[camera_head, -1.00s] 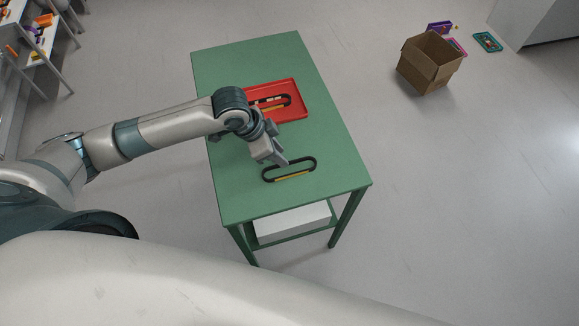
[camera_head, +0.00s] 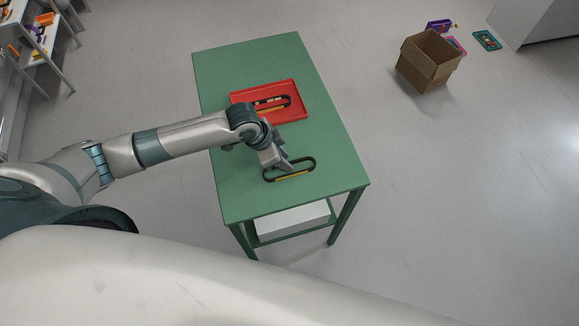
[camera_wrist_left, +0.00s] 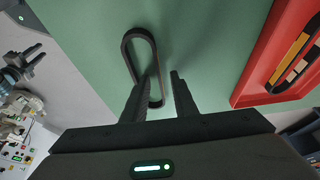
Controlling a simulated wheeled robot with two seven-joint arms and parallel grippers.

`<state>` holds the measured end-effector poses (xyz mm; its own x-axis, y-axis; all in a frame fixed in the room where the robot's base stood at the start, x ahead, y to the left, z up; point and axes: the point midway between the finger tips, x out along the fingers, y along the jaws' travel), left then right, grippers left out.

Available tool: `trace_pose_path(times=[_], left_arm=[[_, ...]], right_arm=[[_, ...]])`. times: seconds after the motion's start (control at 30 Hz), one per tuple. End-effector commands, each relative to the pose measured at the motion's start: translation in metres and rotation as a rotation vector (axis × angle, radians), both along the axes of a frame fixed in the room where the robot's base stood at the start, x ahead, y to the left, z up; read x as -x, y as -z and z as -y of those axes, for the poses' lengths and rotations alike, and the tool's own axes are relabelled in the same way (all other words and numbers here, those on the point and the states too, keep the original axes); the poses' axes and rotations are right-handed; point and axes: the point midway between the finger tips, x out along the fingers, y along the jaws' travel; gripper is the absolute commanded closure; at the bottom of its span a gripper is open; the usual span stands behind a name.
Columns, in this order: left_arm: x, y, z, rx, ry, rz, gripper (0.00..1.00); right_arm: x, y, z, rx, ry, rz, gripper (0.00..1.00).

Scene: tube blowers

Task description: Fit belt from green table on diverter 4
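A black oval belt (camera_head: 309,163) with a yellow stripe along its near side lies on the green table (camera_head: 245,200). In the left wrist view the belt (camera_wrist_left: 128,42) is a long narrow loop. My left gripper (camera_head: 284,168) is low over the belt's left part. In the left wrist view my left gripper (camera_wrist_left: 160,80) is open, its two fingers apart near the belt's lower end. One finger overlaps the loop; whether they touch is unclear. My right gripper (camera_wrist_left: 36,54) shows small at the left of that view, its fingers apart. No diverter can be made out clearly.
A red tray (camera_head: 298,90) with another black belt (camera_head: 288,101) in it lies farther back on the table. A white box (camera_head: 290,222) sits on the shelf below. A cardboard box (camera_head: 428,62) stands on the floor. The table's near part is clear.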

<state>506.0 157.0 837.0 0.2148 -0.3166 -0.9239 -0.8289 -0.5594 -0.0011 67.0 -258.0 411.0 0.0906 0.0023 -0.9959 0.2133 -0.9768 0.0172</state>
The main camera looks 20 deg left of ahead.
Motion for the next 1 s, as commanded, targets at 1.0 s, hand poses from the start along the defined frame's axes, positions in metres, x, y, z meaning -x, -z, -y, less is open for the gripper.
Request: trace_pose_path(times=[1.0], left_arm=[[-0.0005,-0.0082,-0.0002,0.001,0.000,0.001,1.00]], right_arm=[[-0.0004,0.0053,-0.0031,-0.003,0.001,0.000,0.69]])
